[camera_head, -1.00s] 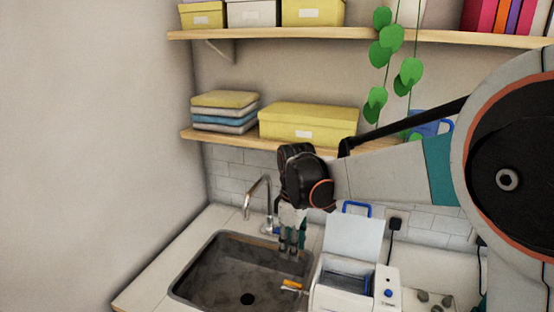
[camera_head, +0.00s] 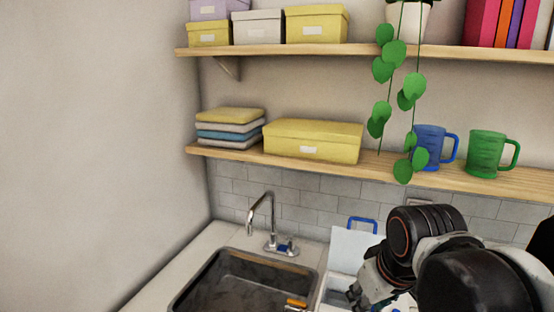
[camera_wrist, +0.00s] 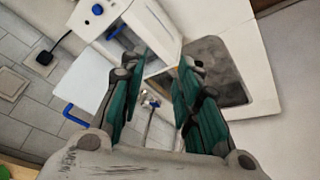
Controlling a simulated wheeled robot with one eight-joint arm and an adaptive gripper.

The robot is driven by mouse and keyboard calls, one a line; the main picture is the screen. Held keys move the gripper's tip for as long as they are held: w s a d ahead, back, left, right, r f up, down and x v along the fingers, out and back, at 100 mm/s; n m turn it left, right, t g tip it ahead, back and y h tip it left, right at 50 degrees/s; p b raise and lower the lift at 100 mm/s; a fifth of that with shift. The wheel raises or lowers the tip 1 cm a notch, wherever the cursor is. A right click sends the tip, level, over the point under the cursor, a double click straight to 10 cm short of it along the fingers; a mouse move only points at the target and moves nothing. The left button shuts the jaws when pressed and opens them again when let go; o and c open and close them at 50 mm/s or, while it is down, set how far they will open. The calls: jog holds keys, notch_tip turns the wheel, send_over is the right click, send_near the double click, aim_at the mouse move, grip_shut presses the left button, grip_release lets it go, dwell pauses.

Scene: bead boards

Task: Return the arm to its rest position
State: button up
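My arm (camera_head: 430,232) is folded low at the lower right of the head view. My gripper (camera_wrist: 163,62) shows in the wrist view with its two teal-padded fingers apart and nothing between them. In the head view only part of the gripper (camera_head: 362,292) shows, in front of the white box with the raised lid, and the arm hides much of that box.
A sink (camera_head: 230,285) with a faucet (camera_head: 262,222) lies left of my gripper. An orange-handled thing (camera_head: 297,303) is at its edge. The white box (camera_head: 352,247) stands right of it. Shelves (camera_head: 225,153) above hold boxes, folded cloths, mugs and a hanging plant.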

jog(key=s+d+f+m+t, duration=0.2)
jog(key=s+d+m, duration=0.1)
jog(key=s, duration=0.3)
jog(key=shift+f+m+b, duration=0.3)
jog(key=shift+m, duration=0.1)
